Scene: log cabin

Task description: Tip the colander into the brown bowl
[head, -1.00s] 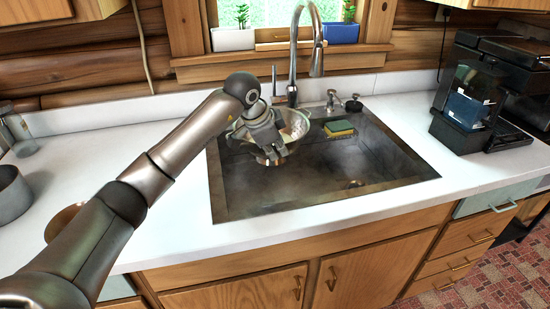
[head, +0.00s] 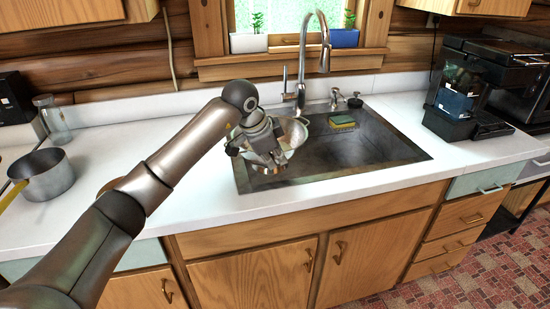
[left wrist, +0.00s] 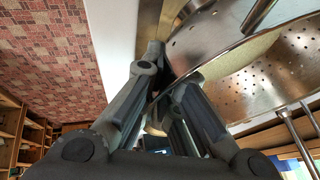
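The metal colander (head: 296,131) is at the left part of the sink in the head view, partly hidden by my left gripper (head: 268,163). In the left wrist view, the perforated colander (left wrist: 290,62) fills the upper right, and the fingers of my left gripper (left wrist: 168,88) close on its rim. The colander looks held up and somewhat tilted; its contents are not clear. The brown bowl (head: 108,186) is on the counter left of the sink, mostly hidden behind my left arm. My right gripper is not in view.
The sink (head: 345,155) has a tall faucet (head: 303,60) behind it and a sponge (head: 342,121) at its back edge. A saucepan (head: 48,180) and a glass jar (head: 56,122) stand at the left. A black appliance (head: 480,85) stands at the right. The counter's front strip is clear.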

